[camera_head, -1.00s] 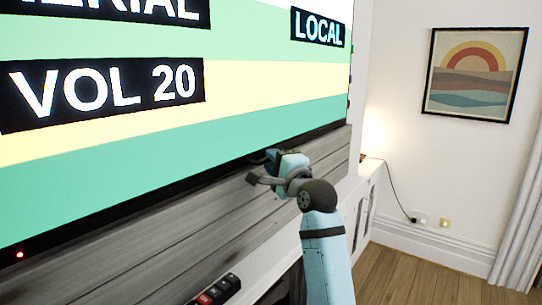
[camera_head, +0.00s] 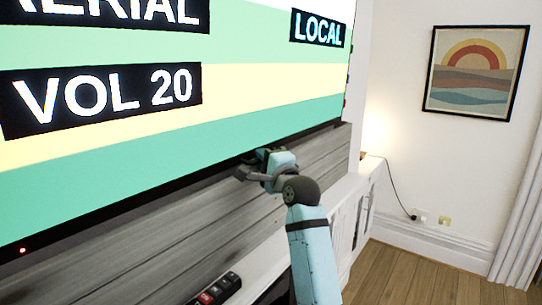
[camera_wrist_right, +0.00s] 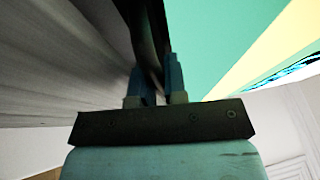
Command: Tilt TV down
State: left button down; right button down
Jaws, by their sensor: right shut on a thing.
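The TV (camera_head: 270,90) fills the upper left of the head view, its screen showing coloured bands and text. Its dark bottom edge runs slantwise along the grey wood panel. My right gripper (camera_head: 252,165) is at this bottom edge, toward the right end of the TV. In the right wrist view the gripper (camera_wrist_right: 153,85) has one finger on each side of the TV's dark edge and is shut on it. The screen (camera_wrist_right: 215,40) is on the right there. The fingertips are partly hidden in the head view. My left gripper is not in view.
The grey wood panel (camera_head: 215,230) lies below and behind the TV. A black remote-like object (camera_head: 215,290) lies on the white ledge below. A white cabinet (camera_head: 355,215) stands right of my arm. A framed picture (camera_head: 475,72) hangs on the right wall; the wooden floor (camera_head: 420,275) is clear.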

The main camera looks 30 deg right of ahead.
jog(key=shift+w+a, duration=0.15)
jog(key=shift+w, duration=0.25)
jog(key=c, duration=1.5)
grip_release()
jog(key=shift+o, duration=0.2)
jog(key=shift+s, duration=0.1)
jog(key=s+f+b, duration=0.2)
jog(key=s, duration=1.1)
jog(key=shift+s+f, duration=0.2)
jog(key=shift+s, duration=0.15)
jog(key=shift+f, duration=0.1)
